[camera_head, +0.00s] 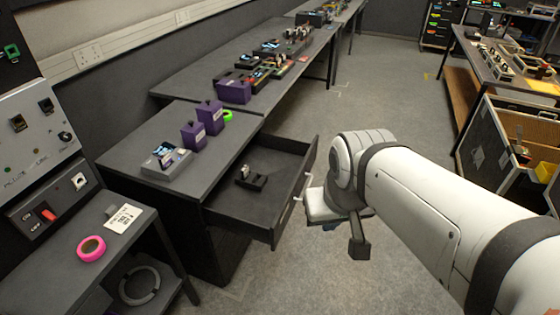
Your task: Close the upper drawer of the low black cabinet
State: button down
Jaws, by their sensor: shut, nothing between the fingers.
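The low black cabinet (178,212) stands left of centre, under a dark top. Its upper drawer (222,207) is pulled far out to the right, and its inside shows from above. The drawer's front panel (309,165) faces right, towards my arm, with a pale handle on its outer side. A small black item with a light part (250,178) lies in the drawer. My gripper (301,213) is shut and empty just outside the drawer front, close to the handle. I cannot tell whether it touches. My wrist partly hides the space there.
Purple boxes (209,117), a green tape roll (227,116) and a grey device (166,161) stand on the cabinet top. A side table with a pink roll (91,248) is at the left. Open grey floor (375,100) lies behind my arm. A flight case (484,140) stands at right.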

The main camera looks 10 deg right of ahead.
aim_at(260, 208)
jog(key=u, duration=0.05)
jog(key=i, duration=1)
jog(key=u, duration=0.1)
